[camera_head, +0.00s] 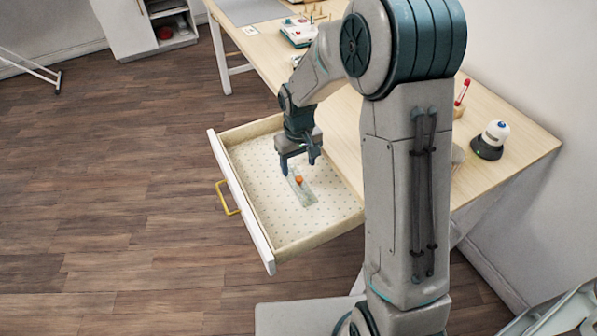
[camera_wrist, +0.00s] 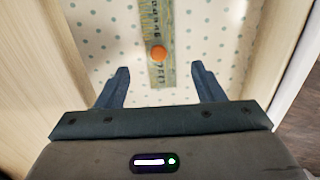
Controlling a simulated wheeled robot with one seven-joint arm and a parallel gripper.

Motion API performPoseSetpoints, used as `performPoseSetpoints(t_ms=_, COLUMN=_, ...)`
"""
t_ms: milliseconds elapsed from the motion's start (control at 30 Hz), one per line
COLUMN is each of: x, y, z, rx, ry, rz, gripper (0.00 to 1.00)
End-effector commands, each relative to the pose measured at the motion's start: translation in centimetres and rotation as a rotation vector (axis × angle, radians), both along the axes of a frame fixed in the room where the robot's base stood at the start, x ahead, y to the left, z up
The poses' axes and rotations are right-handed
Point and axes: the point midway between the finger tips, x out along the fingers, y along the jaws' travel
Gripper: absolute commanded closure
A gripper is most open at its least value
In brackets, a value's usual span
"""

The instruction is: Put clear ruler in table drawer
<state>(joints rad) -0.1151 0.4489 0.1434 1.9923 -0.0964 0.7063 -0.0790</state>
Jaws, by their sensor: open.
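The clear ruler (camera_head: 306,192) lies in the open table drawer (camera_head: 246,149), on its dotted lining. It has a greenish see-through body, dark marks and an orange knob. In the wrist view the ruler (camera_wrist: 167,75) runs up the picture from between my fingers, with the orange knob just ahead of the fingertips. My gripper (camera_head: 298,160) hangs over the drawer with its fingers pointing down. In the wrist view my gripper (camera_wrist: 159,75) is open, one finger to each side of the ruler's line, and nothing is held.
The drawer is pulled out from the wooden table (camera_head: 337,115) and has a yellow handle (camera_head: 227,198). Small tools and a green-white box (camera_head: 299,33) stand at the table's far end. A white-capped object (camera_head: 493,138) stands at the right. The drawer floor around the ruler is clear.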

Motion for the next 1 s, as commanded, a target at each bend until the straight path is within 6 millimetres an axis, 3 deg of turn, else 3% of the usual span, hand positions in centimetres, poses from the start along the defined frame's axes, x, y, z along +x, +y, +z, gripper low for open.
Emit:
performPoseSetpoints(t_ms=33, x=0.1, y=0.0, z=1.4, rx=0.001, ry=-0.005, rz=0.0, gripper=0.38)
performPoseSetpoints(t_ms=200, x=0.1, y=0.0, z=4.3, rx=0.001, ry=-0.003, rz=-0.001, gripper=0.38)
performPoseSetpoints(t_ms=400, x=-0.1, y=-0.1, z=6.0, rx=0.0, ry=-0.003, rz=-0.003, gripper=0.38)
performPoseSetpoints(t_ms=533, x=-1.3, y=-1.2, z=7.7, rx=-0.005, ry=-0.018, rz=-0.031, gripper=0.38)
performPoseSetpoints(t_ms=800, x=-8.2, y=-5.7, z=13.1, rx=-0.009, ry=-0.084, rz=-0.169, gripper=0.38)
performPoseSetpoints(t_ms=1000, x=-14.3, y=-8.4, z=15.3, rx=0.008, ry=-0.128, rz=-0.281, gripper=0.38)
